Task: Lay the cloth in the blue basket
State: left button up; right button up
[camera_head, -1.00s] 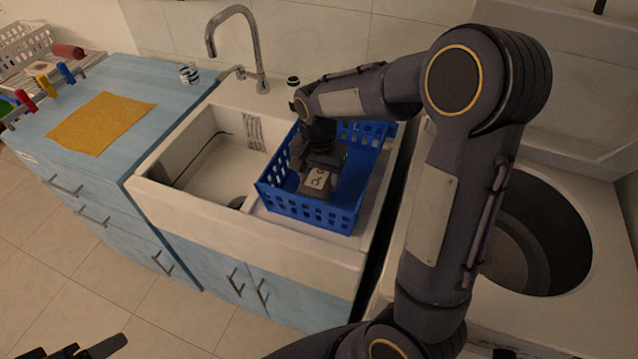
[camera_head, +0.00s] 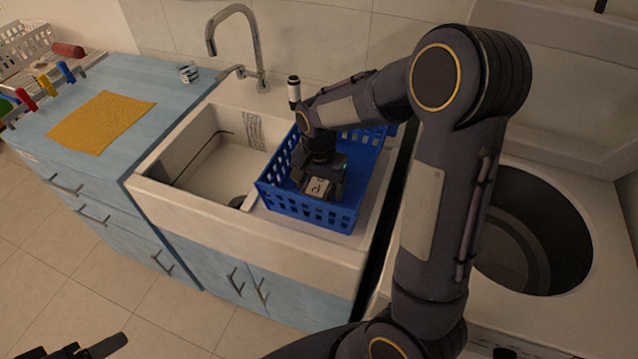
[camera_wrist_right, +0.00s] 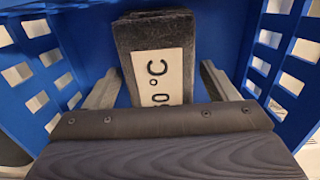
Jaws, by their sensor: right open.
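The yellow cloth (camera_head: 101,122) lies flat on the blue counter at the left in the head view. The blue basket (camera_head: 338,216) stands at the right side of the sink; its perforated walls also show in the wrist view (camera_wrist_right: 40,60). My right gripper (camera_head: 320,190) is inside the basket, pointing down, with its fingers apart.
The empty-looking sink basin (camera_head: 205,165) and tall faucet (camera_head: 238,45) are left of the basket. A small dark-and-white bottle (camera_head: 293,90) stands behind it. A striped cup (camera_head: 188,73) and a rack with coloured clips (camera_head: 45,85) are on the counter. A round opening (camera_head: 530,230) is at right.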

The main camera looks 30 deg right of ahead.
aim_at(319, 183)
notch_tip(319, 183, up, 12)
jog(key=s+a+n+t+y, duration=0.2)
jog(key=s+n, duration=0.2)
jog(key=s, duration=0.6)
jog(key=s+a+n+t+y, duration=0.1)
jog(key=s+a+n+t, duration=0.2)
jog(key=s, duration=0.7)
jog(key=shift+r+n+t+y, duration=0.15)
jog(key=shift+n+t+y, duration=0.2)
jog(key=shift+n, duration=0.35)
jog(key=shift+s, duration=0.1)
